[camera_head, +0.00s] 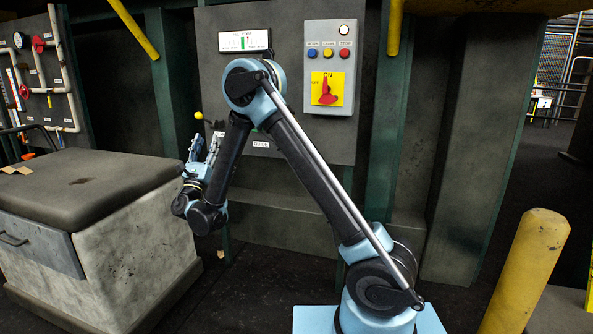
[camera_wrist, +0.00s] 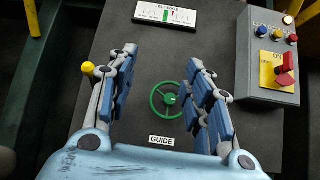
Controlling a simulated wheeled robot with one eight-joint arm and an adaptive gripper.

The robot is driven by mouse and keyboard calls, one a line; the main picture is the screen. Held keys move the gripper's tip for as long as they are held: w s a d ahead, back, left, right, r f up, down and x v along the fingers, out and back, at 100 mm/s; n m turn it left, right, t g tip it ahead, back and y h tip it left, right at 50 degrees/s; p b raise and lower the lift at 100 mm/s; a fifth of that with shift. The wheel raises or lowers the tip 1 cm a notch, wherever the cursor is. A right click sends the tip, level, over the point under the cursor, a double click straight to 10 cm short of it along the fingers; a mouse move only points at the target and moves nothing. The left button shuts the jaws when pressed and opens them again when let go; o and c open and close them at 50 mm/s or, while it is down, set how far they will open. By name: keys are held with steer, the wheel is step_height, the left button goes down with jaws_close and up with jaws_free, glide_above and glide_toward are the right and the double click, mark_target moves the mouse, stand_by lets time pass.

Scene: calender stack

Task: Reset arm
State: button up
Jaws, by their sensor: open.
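My arm stands in front of a grey control panel (camera_head: 222,75), bent in the middle. My gripper (camera_head: 205,153) points toward the panel at its lower left. In the wrist view my gripper (camera_wrist: 160,78) is open, with its two blue fingers apart and nothing between them. A green handwheel (camera_wrist: 168,99) on the panel shows between the fingers, farther away, above the label GUIDE (camera_wrist: 161,141).
A gauge (camera_head: 244,41) sits at the panel's top, and a switch box (camera_head: 329,66) with a red lever (camera_head: 327,92) is at its right. A yellow-knobbed lever (camera_wrist: 88,67) is beside the left finger. A stone-sided bench (camera_head: 150,250) stands left; a yellow post (camera_head: 525,270) stands right.

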steer(key=w+d+r+m+g+h, duration=0.2)
steer(key=w+d+m+g+h, duration=0.15)
steer(key=d, duration=0.75)
steer(key=w+d+r+m+g+h, duration=0.15)
steer(key=w+d+m+g, duration=0.3)
steer(key=d, duration=0.65)
steer(key=s+d+f+m+g, duration=0.2)
steer(key=d+m+g, duration=0.2)
steer(key=d, duration=0.7)
steer(key=s+d+f+m+g, duration=0.2)
steer(key=d+m+g, duration=0.15)
steer(key=d, duration=0.75)
steer(key=s+d+f+m+g+y, duration=0.25)
steer(key=s+d+f+m, duration=0.3)
steer(key=s, duration=0.35)
steer(key=s+d+f+m+g+y, duration=0.1)
steer(key=s+d+f+m+g, duration=0.25)
steer(key=s+d, duration=0.4)
steer(key=s+a+f+m+g+y, duration=0.1)
steer(key=s+a+f+m+y, duration=0.1)
steer(key=s, duration=0.7)
steer(key=s+a+f+m+g+y, duration=0.1)
steer(key=s+a+f+m+y, duration=0.2)
steer(key=s+f+m, duration=0.4)
step_height(320, 180, down, 2)
steer(key=shift+s+a+g+y, duration=0.2)
steer(key=shift+s+g+y, duration=0.15)
steer(key=shift+s+y, duration=0.65)
